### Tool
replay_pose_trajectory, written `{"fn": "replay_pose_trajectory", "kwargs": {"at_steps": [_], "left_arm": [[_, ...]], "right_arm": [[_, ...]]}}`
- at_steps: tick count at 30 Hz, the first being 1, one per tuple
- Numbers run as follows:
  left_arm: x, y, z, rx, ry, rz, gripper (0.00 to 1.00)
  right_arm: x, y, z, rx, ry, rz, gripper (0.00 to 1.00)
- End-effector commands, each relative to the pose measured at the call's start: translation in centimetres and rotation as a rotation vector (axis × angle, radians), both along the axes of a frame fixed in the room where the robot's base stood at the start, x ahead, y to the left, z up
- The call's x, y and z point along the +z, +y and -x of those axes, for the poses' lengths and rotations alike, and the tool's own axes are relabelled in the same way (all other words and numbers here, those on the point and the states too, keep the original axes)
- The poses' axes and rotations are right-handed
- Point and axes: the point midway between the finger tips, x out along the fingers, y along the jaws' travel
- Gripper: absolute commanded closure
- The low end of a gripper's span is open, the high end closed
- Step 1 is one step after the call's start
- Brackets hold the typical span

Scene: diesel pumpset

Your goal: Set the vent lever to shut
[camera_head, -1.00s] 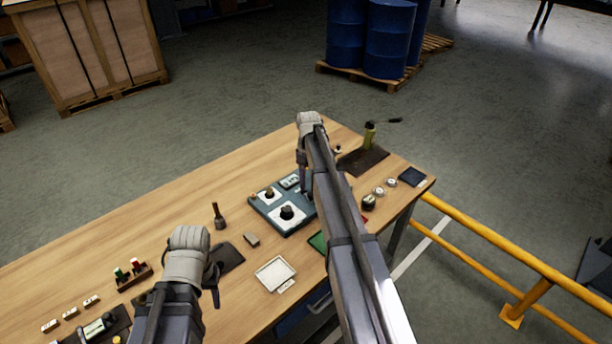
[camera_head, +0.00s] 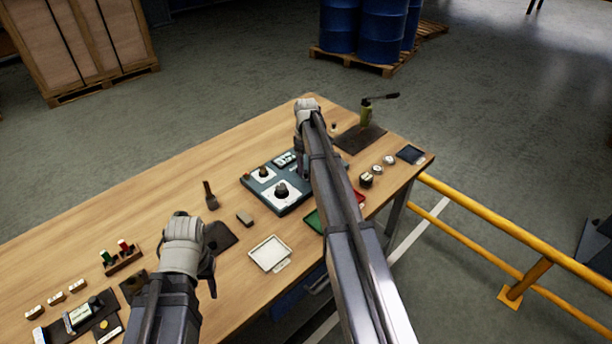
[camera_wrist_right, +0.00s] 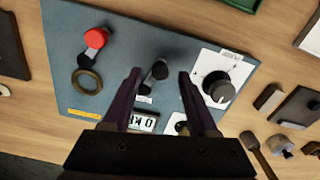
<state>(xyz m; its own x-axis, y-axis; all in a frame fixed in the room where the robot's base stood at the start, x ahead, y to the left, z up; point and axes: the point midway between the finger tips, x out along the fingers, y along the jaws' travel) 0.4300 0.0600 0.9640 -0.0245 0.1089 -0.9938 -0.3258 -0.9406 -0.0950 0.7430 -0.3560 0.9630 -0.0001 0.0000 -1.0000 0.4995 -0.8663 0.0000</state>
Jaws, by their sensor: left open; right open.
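The blue-grey control panel (camera_head: 262,183) lies on the wooden bench; it fills much of the right wrist view (camera_wrist_right: 62,50). A short dark lever (camera_wrist_right: 159,70) stands on it, with a small white label at its foot. I cannot read that label, so I cannot confirm it is the vent lever. My right gripper (camera_wrist_right: 159,80) is open, with one finger on each side of the lever in that view; contact is not clear. In the head view my right gripper (camera_head: 304,165) is mostly hidden by its arm. My left gripper (camera_head: 210,272) is open over the bench's near side.
The panel also carries a red knob (camera_wrist_right: 96,38), a dark ring (camera_wrist_right: 87,81) and a black dial (camera_wrist_right: 218,86) on a white plate. A white tray (camera_head: 270,253), a green tray (camera_head: 313,222) and a hand pump (camera_head: 366,114) stand nearby. A yellow rail (camera_head: 480,222) runs right of the bench.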

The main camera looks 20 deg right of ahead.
Motion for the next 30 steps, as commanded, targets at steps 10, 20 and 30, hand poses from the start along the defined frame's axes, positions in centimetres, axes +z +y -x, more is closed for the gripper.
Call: {"fn": "replay_pose_trajectory", "kwargs": {"at_steps": [10,20,30], "left_arm": [[-1.26,0.0,0.0,0.0,0.0,0.0,0.5],[-1.26,0.0,0.0,0.0,0.0,0.0,0.5],[-1.26,0.0,0.0,0.0,0.0,0.0,0.5]], "right_arm": [[-1.26,0.01,0.01,0.0,0.0,0.0,0.41],[-1.26,0.01,0.01,0.0,0.0,0.0,0.68],[-1.26,0.01,0.01,0.0,0.0,0.0,1.0]]}}
